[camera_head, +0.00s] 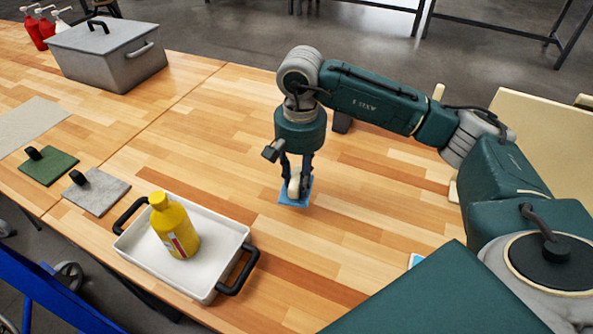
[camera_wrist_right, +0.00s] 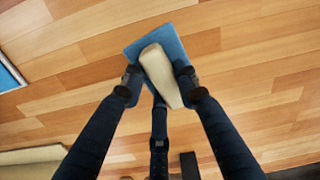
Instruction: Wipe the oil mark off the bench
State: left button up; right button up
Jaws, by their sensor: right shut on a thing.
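My right gripper (camera_head: 297,185) is shut on the cream handle of a blue wiping pad (camera_head: 293,202) over the middle of the wooden bench (camera_head: 370,215). In the right wrist view the fingers (camera_wrist_right: 160,82) close on both sides of the cream handle (camera_wrist_right: 160,72), with the blue pad (camera_wrist_right: 134,50) beneath it. The pad appears to be at the bench surface, but I cannot tell whether it touches. I cannot make out an oil mark; the pad and my arm hide part of the bench. My left gripper is not in view.
A white tray (camera_head: 218,285) with black handles holds a yellow bottle (camera_head: 176,228). Left of it lie a grey pad (camera_head: 98,198) and a green pad (camera_head: 52,168). A grey lidded box (camera_head: 120,72) and red bottles (camera_head: 36,34) stand at the back left. Bench around the blue pad is clear.

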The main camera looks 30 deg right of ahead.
jog(key=shift+r+p, duration=0.35)
jog(key=shift+r, duration=0.8)
jog(key=shift+f, duration=0.1)
